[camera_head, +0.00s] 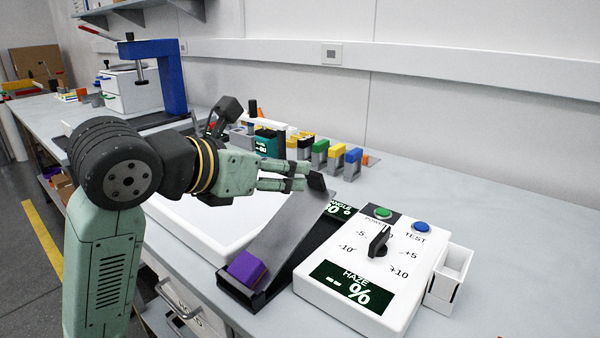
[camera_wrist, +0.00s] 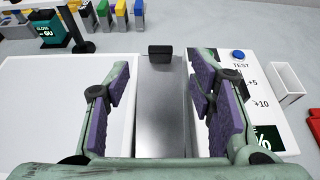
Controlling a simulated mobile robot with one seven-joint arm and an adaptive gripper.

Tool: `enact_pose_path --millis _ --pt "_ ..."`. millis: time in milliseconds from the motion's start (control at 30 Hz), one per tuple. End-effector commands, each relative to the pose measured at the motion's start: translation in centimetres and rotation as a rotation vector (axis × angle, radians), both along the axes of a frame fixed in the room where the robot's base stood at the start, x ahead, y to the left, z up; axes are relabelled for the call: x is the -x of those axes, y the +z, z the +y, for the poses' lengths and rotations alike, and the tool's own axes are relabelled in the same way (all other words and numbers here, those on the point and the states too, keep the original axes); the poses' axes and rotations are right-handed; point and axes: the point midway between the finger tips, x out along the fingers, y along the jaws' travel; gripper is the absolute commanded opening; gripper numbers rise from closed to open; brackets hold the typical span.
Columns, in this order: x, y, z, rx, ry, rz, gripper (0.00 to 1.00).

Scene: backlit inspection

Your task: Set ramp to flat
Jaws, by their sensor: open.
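The ramp (camera_head: 290,228) is a long grey metal plate on a black base, tilted with its far end raised. A black grip block (camera_head: 316,181) stands at its raised end and also shows in the wrist view (camera_wrist: 160,52). A purple block (camera_head: 246,268) sits at the low near end. The angle display (camera_head: 339,209) is partly hidden by the ramp. My gripper (camera_head: 302,176) is open and empty near the raised end. In the wrist view its fingers stand either side of the plate (camera_wrist: 160,110), with the black block ahead between them.
A white haze meter (camera_head: 345,290) with knob and buttons stands right of the ramp, a small white bin (camera_head: 452,275) beyond it. A white light panel (camera_head: 185,222) lies left. Several coloured blocks (camera_head: 320,152) line the back.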

Motion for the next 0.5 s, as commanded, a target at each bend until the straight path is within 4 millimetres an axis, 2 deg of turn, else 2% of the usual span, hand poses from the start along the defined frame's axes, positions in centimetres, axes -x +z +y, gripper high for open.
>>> enact_pose_path --millis 167,500 --pt "-1.5 -0.8 -1.1 -0.004 0.001 0.006 0.5" --pt "-6.2 -3.1 -4.6 -0.001 -0.001 0.004 0.5"
